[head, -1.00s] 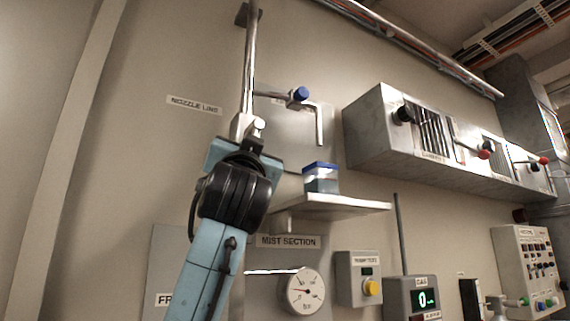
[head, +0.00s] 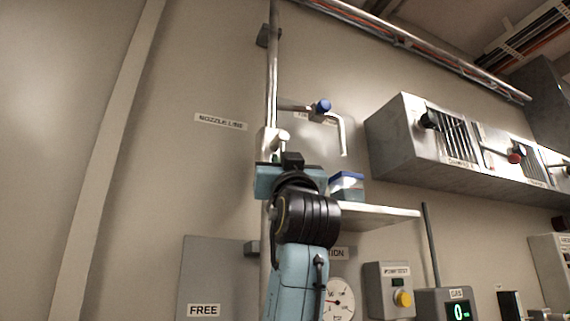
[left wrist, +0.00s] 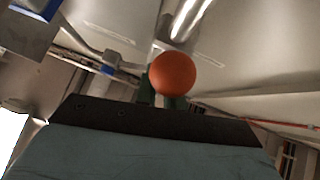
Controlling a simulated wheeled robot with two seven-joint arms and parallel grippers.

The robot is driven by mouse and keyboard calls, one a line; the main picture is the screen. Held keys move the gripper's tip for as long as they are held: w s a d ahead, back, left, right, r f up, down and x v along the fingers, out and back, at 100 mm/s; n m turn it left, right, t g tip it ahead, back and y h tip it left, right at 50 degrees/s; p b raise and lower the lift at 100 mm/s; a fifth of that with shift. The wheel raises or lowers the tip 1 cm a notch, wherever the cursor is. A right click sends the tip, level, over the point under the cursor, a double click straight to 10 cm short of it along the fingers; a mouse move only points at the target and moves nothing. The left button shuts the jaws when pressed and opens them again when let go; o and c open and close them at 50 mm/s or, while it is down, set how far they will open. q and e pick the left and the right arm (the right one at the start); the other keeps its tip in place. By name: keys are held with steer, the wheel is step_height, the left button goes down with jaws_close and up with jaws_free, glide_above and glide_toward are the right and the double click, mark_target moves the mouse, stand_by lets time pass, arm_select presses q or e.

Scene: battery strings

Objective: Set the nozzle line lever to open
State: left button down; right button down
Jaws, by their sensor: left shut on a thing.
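The vertical pipe (head: 272,80) runs down the wall beside the "NOZZLE LINE" label (head: 220,122). A pale valve body (head: 268,140) sits on it, with a short stub pointing right. My left gripper (head: 291,156) is just below and right of this valve, seen from behind, its fingers mostly hidden. In the left wrist view an orange ball knob (left wrist: 172,73) is at my fingers (left wrist: 160,98), and the gripper is shut on it. The lever arm behind the knob is hidden, so its exact angle cannot be told. My right gripper is not in view.
A blue-knobbed tap (head: 322,106) on a side pipe is up to the right. A vented metal box (head: 400,135) juts out farther right. The wall at left is clear.

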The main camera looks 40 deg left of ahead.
arm_select(q)
steer(key=c, duration=1.5)
jaws_free()
steer(key=shift+d, duration=0.1)
